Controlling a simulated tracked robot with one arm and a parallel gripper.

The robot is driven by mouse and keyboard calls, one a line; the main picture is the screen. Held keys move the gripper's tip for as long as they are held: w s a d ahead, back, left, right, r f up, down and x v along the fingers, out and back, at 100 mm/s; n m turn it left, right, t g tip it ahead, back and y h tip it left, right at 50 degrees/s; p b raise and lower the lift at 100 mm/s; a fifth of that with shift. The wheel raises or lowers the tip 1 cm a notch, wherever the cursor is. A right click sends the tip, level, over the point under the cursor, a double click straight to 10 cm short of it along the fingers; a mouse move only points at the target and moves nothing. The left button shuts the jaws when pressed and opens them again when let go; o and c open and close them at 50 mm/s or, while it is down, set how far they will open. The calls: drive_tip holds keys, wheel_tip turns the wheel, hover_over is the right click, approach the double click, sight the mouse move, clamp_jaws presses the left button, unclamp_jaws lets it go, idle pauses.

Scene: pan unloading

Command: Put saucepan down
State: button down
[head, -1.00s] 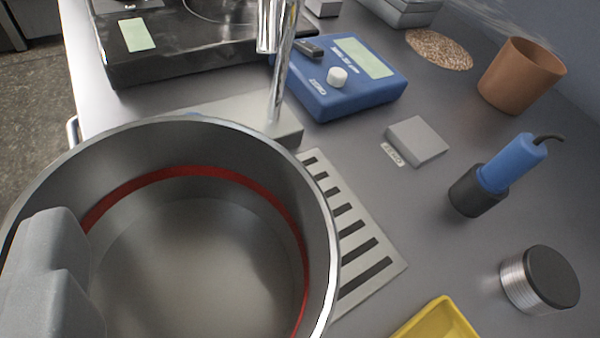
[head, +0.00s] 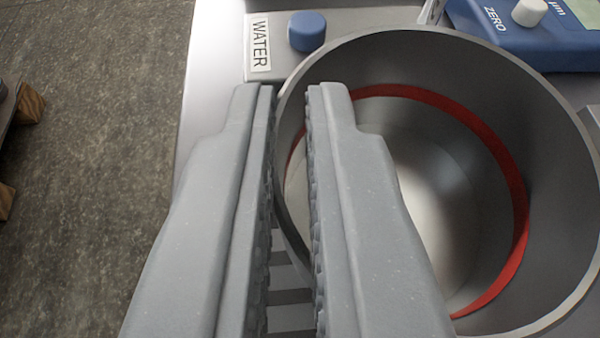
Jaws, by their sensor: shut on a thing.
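The saucepan (head: 440,190) is a wide grey metal pan, open at the top, with a red band inside. It fills the right of the head view and I look down into it. Nothing shows inside it. My gripper (head: 292,95) is shut on its left wall, one finger outside and one inside the rim. The right finger hides part of the inside. Whether the pan's underside touches the surface below is hidden.
A slotted drain plate (head: 288,298) shows between my fingers. A WATER label (head: 260,46) and a blue knob (head: 307,31) sit behind the pan. A blue instrument (head: 520,35) stands at the back right. The counter ends at left above bare floor (head: 100,150).

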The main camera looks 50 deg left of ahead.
drive_tip(key=c, duration=1.5)
unclamp_jaws()
drive_tip(key=shift+s+d, duration=0.1)
drive_tip(key=p+v, duration=0.2)
drive_tip(key=v, duration=0.9)
drive_tip(key=shift+s+d+r, duration=0.15)
drive_tip(key=shift+s+d, duration=0.1)
drive_tip(key=shift+s, duration=0.1)
